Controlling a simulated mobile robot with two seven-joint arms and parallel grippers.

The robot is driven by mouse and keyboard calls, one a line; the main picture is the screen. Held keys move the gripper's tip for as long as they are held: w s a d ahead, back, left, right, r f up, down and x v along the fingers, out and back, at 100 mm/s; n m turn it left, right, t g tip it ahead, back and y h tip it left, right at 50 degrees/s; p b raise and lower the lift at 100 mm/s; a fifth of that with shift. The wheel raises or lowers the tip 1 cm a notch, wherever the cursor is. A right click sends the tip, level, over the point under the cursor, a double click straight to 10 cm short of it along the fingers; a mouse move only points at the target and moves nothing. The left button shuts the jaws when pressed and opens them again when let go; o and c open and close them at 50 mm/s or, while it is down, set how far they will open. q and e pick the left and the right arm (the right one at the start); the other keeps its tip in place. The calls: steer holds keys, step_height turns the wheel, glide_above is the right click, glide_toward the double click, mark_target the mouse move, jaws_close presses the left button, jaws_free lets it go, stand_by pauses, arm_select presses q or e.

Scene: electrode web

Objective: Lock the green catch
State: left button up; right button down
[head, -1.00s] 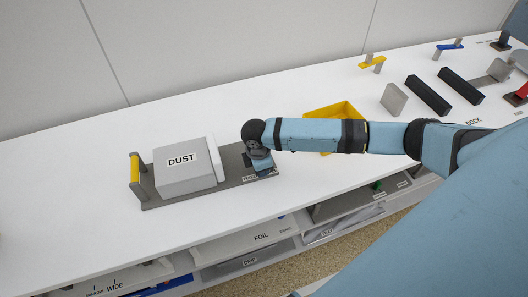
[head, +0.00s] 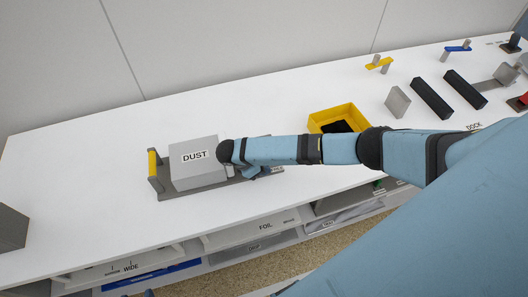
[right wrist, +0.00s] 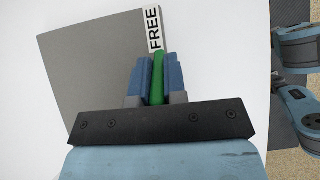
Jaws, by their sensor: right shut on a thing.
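The green catch (right wrist: 157,80) is a slim green bar, seen upright in the right wrist view. My right gripper (right wrist: 155,72) is shut on it, one blue finger on each side. In the head view my right gripper (head: 252,172) is low over the right part of the grey base plate (head: 180,195), beside the grey DUST box (head: 197,172). My arm hides the catch there. A FREE label (right wrist: 154,29) lies on the grey plate (right wrist: 95,60) just beyond the fingertips. My left gripper is not in view.
A yellow-topped post (head: 153,163) stands at the plate's left end. A yellow bin (head: 335,113) stands behind my right arm, and black bars (head: 430,98) lie farther right.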

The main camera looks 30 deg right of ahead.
stand_by(0.3)
steer(key=c, duration=1.2)
jaws_free()
steer(key=shift+o, duration=0.2)
steer(key=shift+r, duration=0.1)
step_height(320, 180, up, 8)
steer(key=shift+f, duration=0.1)
step_height(320, 180, up, 12)
steer(key=p, duration=0.5)
steer(key=shift+p, duration=0.4)
